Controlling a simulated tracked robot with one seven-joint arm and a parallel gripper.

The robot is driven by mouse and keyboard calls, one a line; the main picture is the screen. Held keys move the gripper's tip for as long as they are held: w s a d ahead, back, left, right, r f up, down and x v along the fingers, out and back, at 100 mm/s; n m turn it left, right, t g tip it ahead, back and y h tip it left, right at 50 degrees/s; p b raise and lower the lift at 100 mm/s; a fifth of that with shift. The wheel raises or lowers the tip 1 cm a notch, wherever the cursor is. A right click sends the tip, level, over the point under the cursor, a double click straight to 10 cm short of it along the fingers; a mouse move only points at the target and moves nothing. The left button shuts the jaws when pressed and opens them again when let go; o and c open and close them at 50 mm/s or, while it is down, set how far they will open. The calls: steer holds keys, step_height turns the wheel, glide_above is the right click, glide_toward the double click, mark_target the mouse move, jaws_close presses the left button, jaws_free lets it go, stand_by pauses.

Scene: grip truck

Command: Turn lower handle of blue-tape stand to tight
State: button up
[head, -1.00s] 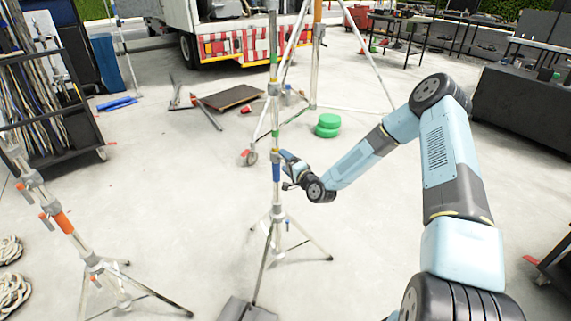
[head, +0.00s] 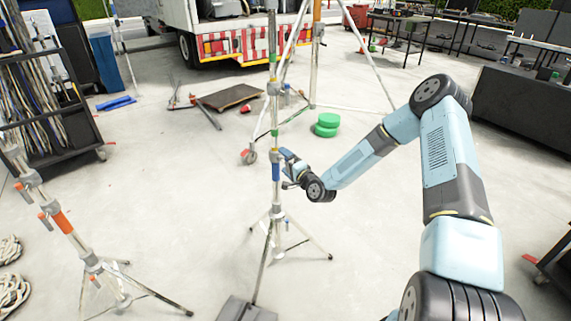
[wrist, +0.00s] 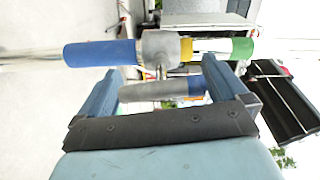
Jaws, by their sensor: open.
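The blue-tape stand (head: 276,172) is upright at the middle of the head view, on tripod legs. In the wrist view its pole lies sideways, with blue tape (wrist: 100,53) left and green tape (wrist: 236,48) right of a grey collar (wrist: 160,47). A bar-shaped handle (wrist: 150,91) on that collar lies roughly parallel to the pole. My gripper (wrist: 160,80) is open, with one blue finger near each end of the handle. I cannot tell whether either finger touches it. In the head view my gripper (head: 288,164) is just right of the pole.
An orange-tape stand (head: 62,222) leans into view at the left. Another, larger stand (head: 313,75) stands behind, near green discs (head: 327,125) on the floor. A grey weight (head: 246,311) lies at the front. A rack (head: 92,118) is at the left; open floor lies between.

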steer(key=v, duration=1.4)
steer(key=shift+w, duration=0.1)
steer(key=s+d+r+n+g+h, duration=0.25)
steer(key=d+r, duration=0.25)
steer(key=r, duration=0.4)
steer(key=s+d+r+n+g+h, duration=0.2)
steer(key=s+d+r+n+h, duration=0.15)
steer(key=r, duration=0.45)
steer(key=s+d+r+n+g+h, duration=0.3)
steer(key=d+r+h, duration=0.15)
steer(key=r, duration=0.45)
steer(key=s+d+r, duration=0.1)
steer(key=s+r, duration=0.5)
steer(key=s, duration=0.6)
steer(key=s+d+r+g, duration=0.1)
steer(key=s+r, duration=0.6)
steer(key=s, duration=0.6)
steer(key=shift+s+d+r, duration=0.2)
steer(key=shift+s+r, duration=0.05)
steer(key=shift+s, duration=0.05)
